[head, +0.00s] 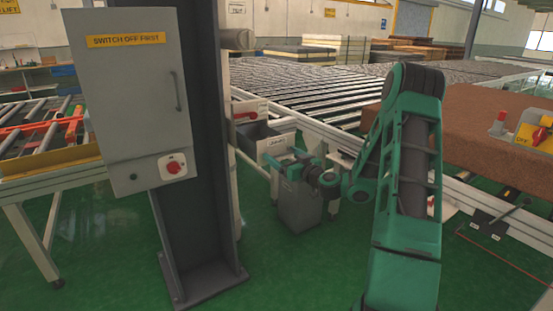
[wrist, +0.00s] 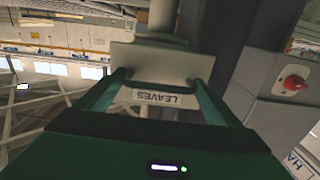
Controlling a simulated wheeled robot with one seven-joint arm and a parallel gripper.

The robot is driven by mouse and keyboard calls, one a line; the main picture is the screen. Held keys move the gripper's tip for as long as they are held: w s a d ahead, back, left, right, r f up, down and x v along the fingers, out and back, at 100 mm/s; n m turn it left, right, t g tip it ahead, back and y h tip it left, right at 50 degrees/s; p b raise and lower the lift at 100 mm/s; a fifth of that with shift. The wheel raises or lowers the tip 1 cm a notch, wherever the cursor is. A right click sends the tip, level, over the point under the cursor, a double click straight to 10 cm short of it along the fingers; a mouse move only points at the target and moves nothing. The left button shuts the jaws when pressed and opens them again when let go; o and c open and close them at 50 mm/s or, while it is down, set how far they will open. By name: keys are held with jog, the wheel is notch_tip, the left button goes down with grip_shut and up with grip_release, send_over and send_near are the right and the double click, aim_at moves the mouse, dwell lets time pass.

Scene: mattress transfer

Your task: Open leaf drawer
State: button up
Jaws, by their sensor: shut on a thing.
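The leaf drawer (head: 277,145) stands pulled out of a pale cabinet beside the dark column in the head view. Its dark inside shows behind a light front with a small label. In the wrist view the drawer front (wrist: 152,62) faces me, and a label reading "LEAVES" shows upside down. My gripper (head: 279,163) is at the drawer front. Its green fingers (wrist: 155,82) reach to the front on both sides of the label, and it is shut on the drawer's handle.
Another unit with a red handle (head: 250,113) sits above the drawer. A grey electrical box (head: 125,110) with a red switch hangs on the dark column (head: 205,200) at left. A roller conveyor (head: 330,85) lies behind, and a brown mattress (head: 490,125) at right. Green floor is clear in front.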

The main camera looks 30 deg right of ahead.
jog(key=shift+d+h, duration=0.3)
jog(key=shift+d, duration=0.25)
jog(key=o, duration=1.2)
jog(key=shift+f, duration=0.1)
jog(key=shift+a, duration=0.15)
jog(key=shift+w+a, duration=0.15)
jog(key=shift+a, duration=0.15)
jog(key=s, duration=1)
jog(key=shift+s+d, duration=0.15)
jog(key=shift+s, duration=0.2)
